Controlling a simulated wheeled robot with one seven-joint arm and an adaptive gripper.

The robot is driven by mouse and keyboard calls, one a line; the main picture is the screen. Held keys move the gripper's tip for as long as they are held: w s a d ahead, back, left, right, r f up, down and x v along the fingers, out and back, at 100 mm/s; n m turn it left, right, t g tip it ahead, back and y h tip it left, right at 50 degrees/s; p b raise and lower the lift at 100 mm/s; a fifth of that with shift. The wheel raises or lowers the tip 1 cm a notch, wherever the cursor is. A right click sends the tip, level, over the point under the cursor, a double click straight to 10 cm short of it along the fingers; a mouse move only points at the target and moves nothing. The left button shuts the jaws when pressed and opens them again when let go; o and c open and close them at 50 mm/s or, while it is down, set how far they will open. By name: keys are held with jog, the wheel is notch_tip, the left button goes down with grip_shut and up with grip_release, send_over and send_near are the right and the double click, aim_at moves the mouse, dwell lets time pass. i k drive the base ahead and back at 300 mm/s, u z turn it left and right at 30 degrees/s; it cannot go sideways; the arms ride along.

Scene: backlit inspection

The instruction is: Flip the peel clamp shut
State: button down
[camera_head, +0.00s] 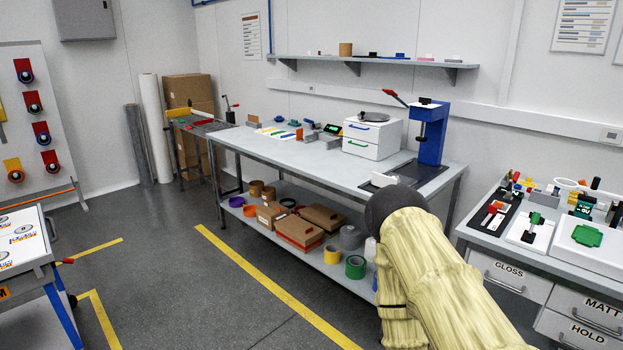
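I cannot tell for sure which thing is the peel clamp. On the right bench, a small device with a red lever (492,208) sits on a black plate, its lever tilted up. Beside it, a green part with a dark upright piece (535,218) sits on a white plate. Both are too small to tell open from shut. My arm, in a pale yellow sleeve with a dark round end, rises at the bottom centre, left of that bench. My gripper does not show.
The right bench (512,249) has drawers marked GLOSS, MATT and HOLD. A long grey table (300,165) with a blue press (432,135) and a white drawer unit (370,138) stands behind my arm.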

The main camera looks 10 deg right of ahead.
aim_at(511, 183)
jog(key=z, duration=0.45)
jog(key=i, duration=1.8)
jog(key=z, duration=0.75)
